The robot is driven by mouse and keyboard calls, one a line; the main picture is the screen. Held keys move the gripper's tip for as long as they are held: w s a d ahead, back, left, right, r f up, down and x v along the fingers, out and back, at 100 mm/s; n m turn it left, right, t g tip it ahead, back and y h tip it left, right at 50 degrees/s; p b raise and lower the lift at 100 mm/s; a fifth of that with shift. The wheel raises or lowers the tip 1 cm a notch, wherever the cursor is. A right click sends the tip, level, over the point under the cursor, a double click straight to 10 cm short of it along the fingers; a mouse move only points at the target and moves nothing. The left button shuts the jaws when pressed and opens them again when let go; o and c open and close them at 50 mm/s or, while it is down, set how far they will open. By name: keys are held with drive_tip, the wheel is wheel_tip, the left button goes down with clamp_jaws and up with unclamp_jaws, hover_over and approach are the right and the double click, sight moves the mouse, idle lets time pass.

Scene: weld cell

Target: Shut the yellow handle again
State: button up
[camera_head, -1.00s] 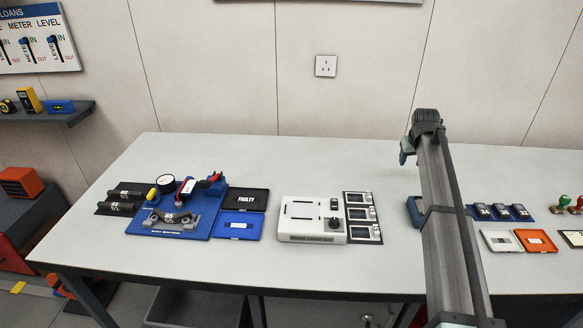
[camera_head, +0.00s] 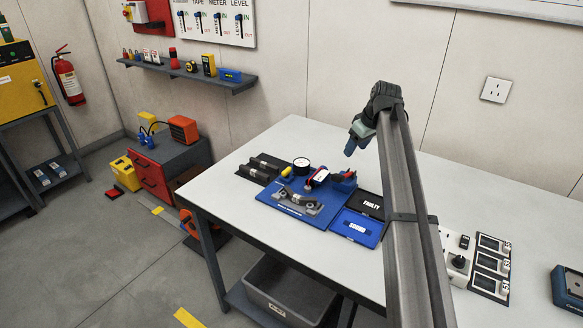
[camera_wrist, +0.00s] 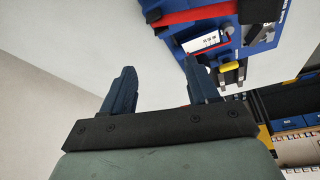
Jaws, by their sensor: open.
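A small yellow handle (camera_head: 286,172) shows at the left of the blue test rig (camera_head: 268,197), below the round gauge (camera_head: 301,163). Its exact position is too small to tell. A yellow part, likely this handle, also shows in the wrist view (camera_wrist: 231,66), beyond the right finger. A grey curved piece (camera_head: 300,198) sits at the rig's front. My gripper (camera_head: 351,148) is in the air above the table, to the right of and behind the rig in the head view. Its two fingers (camera_wrist: 160,80) are apart and empty, touching nothing.
Black holders (camera_head: 262,168) lie left of the rig. The black FAULTY tray (camera_head: 370,203) and blue SOUND tray (camera_head: 357,228) lie right of it. A white box (camera_head: 457,262) and meters (camera_head: 490,262) are further right, partly behind my arm. The table behind the rig is clear.

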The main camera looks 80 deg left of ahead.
sight(287, 170)
drive_tip(key=s+a+r+n+g, duration=0.1)
drive_tip(key=s+a+n, duration=0.1)
drive_tip(key=s, duration=0.6)
drive_tip(key=s+a+r+n+g, duration=0.1)
drive_tip(key=s+a+n, duration=0.1)
drive_tip(key=s, duration=0.7)
drive_tip(key=shift+h, duration=0.3)
drive_tip(key=x, duration=0.9)
drive_tip(key=w+x, duration=0.1)
drive_tip(key=x, duration=0.3)
drive_tip(key=shift+s+f, duration=0.1)
drive_tip(key=shift+f, duration=0.2)
drive_tip(key=shift+c, duration=0.4)
drive_tip(key=c, duration=0.7)
